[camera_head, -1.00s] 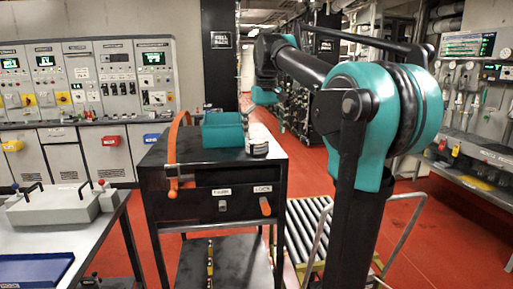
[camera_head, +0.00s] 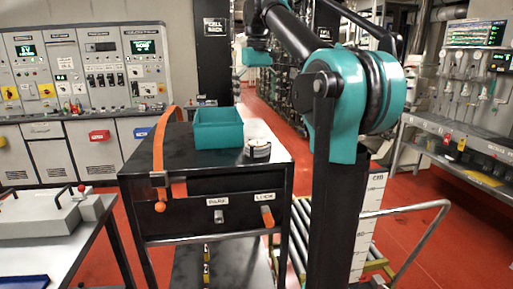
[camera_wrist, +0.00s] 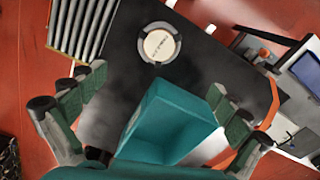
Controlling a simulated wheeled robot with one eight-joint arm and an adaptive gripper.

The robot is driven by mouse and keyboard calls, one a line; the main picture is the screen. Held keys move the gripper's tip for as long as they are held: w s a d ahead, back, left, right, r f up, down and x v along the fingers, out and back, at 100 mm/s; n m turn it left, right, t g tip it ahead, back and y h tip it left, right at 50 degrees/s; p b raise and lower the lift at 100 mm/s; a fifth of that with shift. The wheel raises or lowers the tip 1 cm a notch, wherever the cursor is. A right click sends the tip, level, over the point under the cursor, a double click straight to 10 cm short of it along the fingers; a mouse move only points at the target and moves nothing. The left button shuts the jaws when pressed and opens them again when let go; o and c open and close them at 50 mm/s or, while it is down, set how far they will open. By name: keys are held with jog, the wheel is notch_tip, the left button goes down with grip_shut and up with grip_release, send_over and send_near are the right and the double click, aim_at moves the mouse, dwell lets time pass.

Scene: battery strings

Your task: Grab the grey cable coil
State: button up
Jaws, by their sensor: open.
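The likely grey cable coil is a round grey ring with a pale labelled centre (camera_head: 258,149). It lies on the black cart top, right of an open teal bin (camera_head: 219,135). In the wrist view the ring (camera_wrist: 159,43) lies flat at the top middle, with the teal bin (camera_wrist: 170,125) below it. My gripper (camera_wrist: 155,85) is open and empty, its fingers spread left and right in the wrist view. The ring shows beyond the fingertips, apart from them. In the head view my arm's end is above and behind the cart; its fingers are not clear there.
The black cart (camera_head: 228,183) has an orange strap (camera_head: 162,135) at its left side and handles in front. A roller conveyor (camera_head: 300,232) stands right of it. A grey bench (camera_head: 50,245) is at the left. Red floor is open at the right.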

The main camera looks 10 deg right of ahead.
aim_at(258, 142)
notch_tip(258, 142, down, 16)
jog(key=shift+d+f, duration=0.1)
jog(key=shift+f, duration=0.05)
dwell(0.5)
jog(key=c, duration=1.4)
